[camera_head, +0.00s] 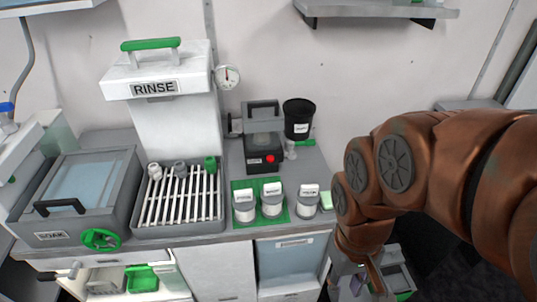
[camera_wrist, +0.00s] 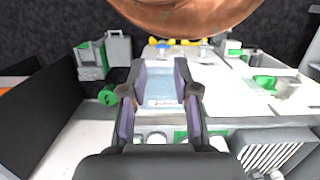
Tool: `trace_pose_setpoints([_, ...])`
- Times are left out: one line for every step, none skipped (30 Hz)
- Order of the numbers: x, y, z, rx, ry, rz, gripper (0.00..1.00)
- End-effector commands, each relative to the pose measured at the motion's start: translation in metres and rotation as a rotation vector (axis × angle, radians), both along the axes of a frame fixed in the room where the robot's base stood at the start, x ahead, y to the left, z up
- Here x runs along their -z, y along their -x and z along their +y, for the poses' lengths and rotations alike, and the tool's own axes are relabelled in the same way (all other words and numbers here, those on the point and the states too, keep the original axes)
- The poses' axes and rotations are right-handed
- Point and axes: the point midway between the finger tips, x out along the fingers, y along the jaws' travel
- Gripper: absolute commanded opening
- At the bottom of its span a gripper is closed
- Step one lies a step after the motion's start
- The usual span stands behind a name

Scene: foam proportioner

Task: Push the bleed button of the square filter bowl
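A dark, square-bodied unit (camera_head: 263,148) stands on the counter in the head view. It has a clear grey upper part, a black handle on top and a red round button (camera_head: 271,158) on its front; it looks like the square filter bowl, but I cannot read its label. My gripper (camera_head: 362,286) is low at the right in the head view, in front of the counter and well apart from the unit. In the wrist view my gripper (camera_wrist: 160,85) has its two fingers spread with nothing held between them. I cannot make out the button in the wrist view.
A black round cup (camera_head: 298,118) stands right of the unit. Several small white-capped jars (camera_head: 271,199) stand in front of it. A slatted tray (camera_head: 181,197) and the white RINSE tank (camera_head: 165,110) are to the left. A wall shelf (camera_head: 380,12) hangs above.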

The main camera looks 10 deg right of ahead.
Motion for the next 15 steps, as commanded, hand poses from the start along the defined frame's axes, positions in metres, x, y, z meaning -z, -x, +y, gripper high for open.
trace_pose_setpoints([0.0000, 0.0000, 0.0000, 0.000, 0.000, 0.000, 0.22])
trace_pose_setpoints([0.0000, 0.0000, 0.0000, 0.000, 0.000, 0.000, 0.19])
trace_pose_setpoints([0.0000, 0.0000, 0.0000, 0.000, 0.000, 0.000, 0.15])
trace_pose_setpoints([0.0000, 0.0000, 0.0000, 0.000, 0.000, 0.000, 0.11])
trace_pose_setpoints([0.0000, 0.0000, 0.0000, 0.000, 0.000, 0.000, 0.08])
trace_pose_setpoints([0.0000, 0.0000, 0.0000, 0.000, 0.000, 0.000, 0.04])
trace_pose_setpoints([0.0000, 0.0000, 0.0000, 0.000, 0.000, 0.000, 0.01])
trace_pose_setpoints([0.0000, 0.0000, 0.0000, 0.000, 0.000, 0.000, 0.00])
trace_pose_setpoints([0.0000, 0.0000, 0.0000, 0.000, 0.000, 0.000, 0.00])
trace_pose_setpoints([0.0000, 0.0000, 0.0000, 0.000, 0.000, 0.000, 0.00])
trace_pose_setpoints([0.0000, 0.0000, 0.0000, 0.000, 0.000, 0.000, 0.00])
trace_pose_setpoints([0.0000, 0.0000, 0.0000, 0.000, 0.000, 0.000, 0.00])
trace_pose_setpoints([0.0000, 0.0000, 0.0000, 0.000, 0.000, 0.000, 0.00])
trace_pose_setpoints([0.0000, 0.0000, 0.0000, 0.000, 0.000, 0.000, 0.00])
trace_pose_setpoints([0.0000, 0.0000, 0.0000, 0.000, 0.000, 0.000, 0.00])
